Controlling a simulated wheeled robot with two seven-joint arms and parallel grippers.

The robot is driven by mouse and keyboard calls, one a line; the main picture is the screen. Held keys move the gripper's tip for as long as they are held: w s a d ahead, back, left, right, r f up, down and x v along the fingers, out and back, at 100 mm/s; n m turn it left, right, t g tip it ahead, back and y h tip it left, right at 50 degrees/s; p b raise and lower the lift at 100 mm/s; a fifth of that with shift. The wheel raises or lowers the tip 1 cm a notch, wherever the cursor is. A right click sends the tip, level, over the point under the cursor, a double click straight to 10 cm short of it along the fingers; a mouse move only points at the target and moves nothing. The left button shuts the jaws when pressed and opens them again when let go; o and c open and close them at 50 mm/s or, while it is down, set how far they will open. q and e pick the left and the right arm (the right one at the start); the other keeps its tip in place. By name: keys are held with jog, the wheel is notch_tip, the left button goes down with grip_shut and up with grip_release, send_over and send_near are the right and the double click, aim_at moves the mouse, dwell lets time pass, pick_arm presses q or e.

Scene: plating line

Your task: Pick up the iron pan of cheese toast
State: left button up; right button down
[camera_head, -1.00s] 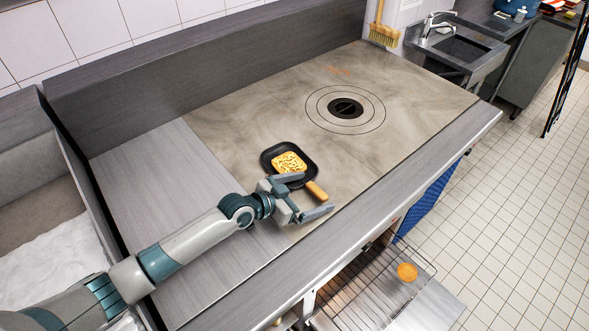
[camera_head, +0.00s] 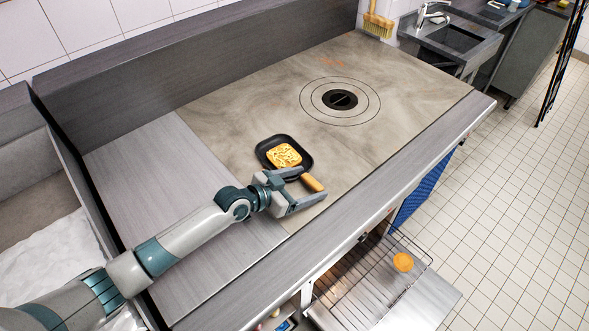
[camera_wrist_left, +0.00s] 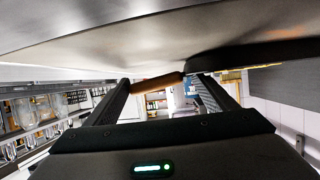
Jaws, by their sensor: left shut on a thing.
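The black square iron pan (camera_head: 262,153) stands on the stove's flat top, with a slice of cheese toast (camera_head: 284,156) in it. Its wooden handle (camera_head: 312,183) points toward the front right. My left gripper (camera_head: 308,187) is shut on the pan, with the handle between its fingers. In the left wrist view the brown handle (camera_wrist_left: 157,82) lies across the space between the fingers, and the dark pan (camera_wrist_left: 250,55) shows above at the right. The pan appears to rest on the surface. My right gripper is not in view.
A round burner plate (camera_head: 341,99) is set in the stove top (camera_head: 400,80) beyond the pan. A raised back wall (camera_head: 200,70) runs behind it. A wire rack (camera_head: 345,275) with an orange round item (camera_head: 403,262) sits low in front. The stove top around the pan is clear.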

pick_arm(q)
jog(key=shift+r, duration=0.25)
jog(key=shift+r+p, duration=1.5)
jog(key=shift+r, duration=0.3)
jog(key=shift+s+d+r+p, duration=0.15)
jog(key=shift+d+r+p, duration=0.35)
jog(key=shift+d+p, duration=0.05)
jog(key=shift+s+d+r+p, duration=0.15)
jog(key=shift+d+r+p, duration=0.35)
jog(key=shift+p, duration=0.05)
jog(key=s+d+r, duration=0.2)
jog(key=d+r, duration=0.3)
jog(key=d, duration=0.4)
jog(key=shift+s, duration=0.3)
jog(key=shift+a+r, duration=0.1)
